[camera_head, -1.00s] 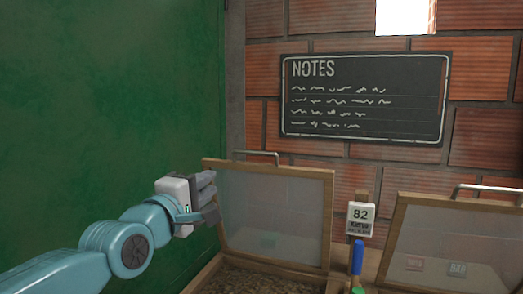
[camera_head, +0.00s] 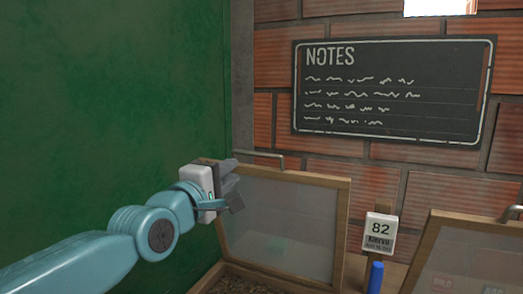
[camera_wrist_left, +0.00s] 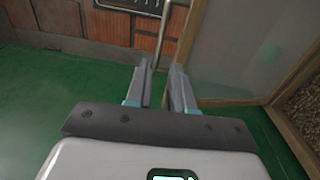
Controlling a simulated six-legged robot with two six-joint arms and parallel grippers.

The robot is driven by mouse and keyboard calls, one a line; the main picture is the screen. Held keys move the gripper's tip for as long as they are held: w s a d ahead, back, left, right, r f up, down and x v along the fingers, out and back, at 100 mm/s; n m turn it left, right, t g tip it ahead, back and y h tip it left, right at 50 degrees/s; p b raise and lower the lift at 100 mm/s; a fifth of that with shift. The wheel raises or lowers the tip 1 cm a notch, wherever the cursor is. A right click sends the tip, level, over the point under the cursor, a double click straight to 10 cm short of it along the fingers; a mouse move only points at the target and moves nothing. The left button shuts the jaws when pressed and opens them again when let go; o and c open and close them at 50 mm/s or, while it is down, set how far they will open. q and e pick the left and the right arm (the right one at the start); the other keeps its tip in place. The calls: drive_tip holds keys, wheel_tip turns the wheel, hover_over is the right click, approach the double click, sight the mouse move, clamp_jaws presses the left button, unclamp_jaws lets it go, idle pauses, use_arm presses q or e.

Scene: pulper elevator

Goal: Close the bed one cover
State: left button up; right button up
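The bed one cover (camera_head: 285,220), a translucent panel in a wooden frame with a metal handle (camera_head: 262,155) on its top edge, stands raised, tilted back, over the left bed. In the head view my left gripper (camera_head: 236,185) overlaps the cover's upper left edge. In the left wrist view the gripper (camera_wrist_left: 160,82) has a gap between its fingers and nothing held. There the handle (camera_wrist_left: 160,35) shows beyond the fingertips, and the cover's frame (camera_wrist_left: 188,40) passes close to the right fingertip; I cannot tell if they touch. My right gripper is not in view.
A second raised cover (camera_head: 465,255) stands at the right. Dark bed fill (camera_head: 235,284) lies below. A green wall (camera_head: 110,110) is at left, brick with a notes board (camera_head: 390,88) behind.

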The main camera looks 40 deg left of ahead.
sight(256, 155)
use_arm(q)
drive_tip(key=p+x, duration=0.4)
drive_tip(key=x, duration=1)
drive_tip(key=shift+w+d+p, duration=0.1)
drive_tip(key=shift+w+p, duration=0.05)
drive_tip(key=shift+p, duration=0.25)
drive_tip(key=shift+w+a, duration=0.2)
drive_tip(key=shift+w, duration=0.2)
drive_tip(key=shift+w+f, duration=0.1)
clamp_jaws()
